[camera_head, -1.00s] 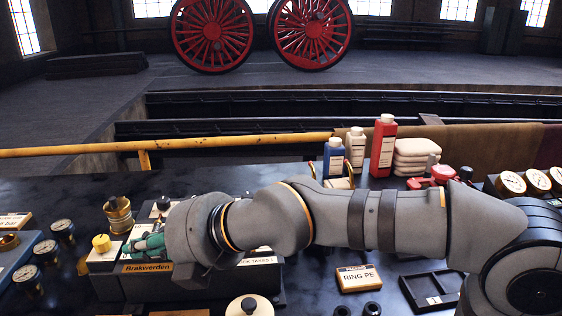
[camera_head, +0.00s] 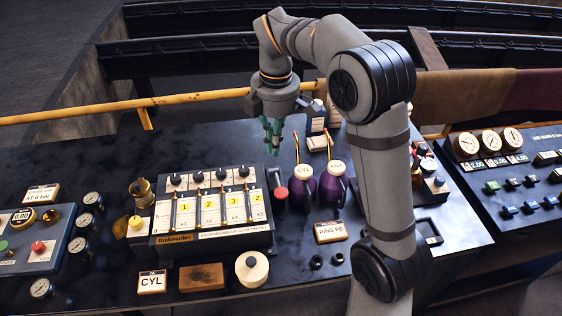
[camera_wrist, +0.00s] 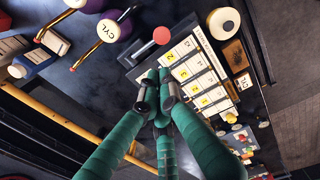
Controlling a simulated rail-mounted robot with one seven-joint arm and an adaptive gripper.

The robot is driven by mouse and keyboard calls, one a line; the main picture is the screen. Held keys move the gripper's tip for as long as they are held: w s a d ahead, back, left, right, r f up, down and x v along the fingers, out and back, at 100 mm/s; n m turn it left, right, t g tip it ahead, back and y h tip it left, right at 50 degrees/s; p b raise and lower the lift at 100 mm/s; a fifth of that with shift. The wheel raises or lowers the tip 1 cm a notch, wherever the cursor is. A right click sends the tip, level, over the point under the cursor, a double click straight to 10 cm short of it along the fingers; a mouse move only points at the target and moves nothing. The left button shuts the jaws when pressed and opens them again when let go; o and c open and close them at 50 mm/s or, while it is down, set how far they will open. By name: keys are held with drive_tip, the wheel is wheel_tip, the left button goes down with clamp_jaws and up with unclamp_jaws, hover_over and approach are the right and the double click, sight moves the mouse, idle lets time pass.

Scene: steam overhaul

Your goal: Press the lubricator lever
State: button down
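The lubricator is a dark box (camera_head: 223,240) with a white face of numbered columns, several black knobs on top and a "Brakwerden" label. Its lever, with a round red knob (camera_head: 281,193), stands at the box's right side. The knob also shows in the wrist view (camera_wrist: 162,35), above the fingertips in the picture. My gripper (camera_head: 273,148) points down above the table, behind the lever and apart from it. In the wrist view its green fingers (camera_wrist: 158,92) are drawn together with nothing between them.
Two purple oil cans (camera_head: 302,190) (camera_head: 333,187) with upright spouts stand just right of the lever. A yellow rail (camera_head: 190,99) runs behind.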

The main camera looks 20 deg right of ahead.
sight(282, 195)
drive_tip(key=shift+s+d+r+m+g, duration=0.1)
drive_tip(key=shift+d+r+m+g, duration=0.1)
drive_tip(key=shift+d, duration=0.25)
drive_tip(key=shift+s+d+r+m+g, duration=0.1)
drive_tip(key=shift+d+m, duration=0.1)
drive_tip(key=shift+d, duration=0.2)
wheel_tip(282, 195, down, 14)
drive_tip(key=shift+p, duration=0.85)
drive_tip(key=f+b, duration=0.1)
drive_tip(key=b, duration=0.1)
drive_tip(key=s+f+b, duration=0.1)
drive_tip(key=f+b, duration=0.1)
drive_tip(key=s+f+b, duration=0.1)
drive_tip(key=b, duration=0.1)
drive_tip(key=shift+s+a+f, duration=0.1)
drive_tip(key=shift+a+f, duration=0.05)
drive_tip(key=shift+f, duration=0.15)
drive_tip(key=shift+s, duration=0.1)
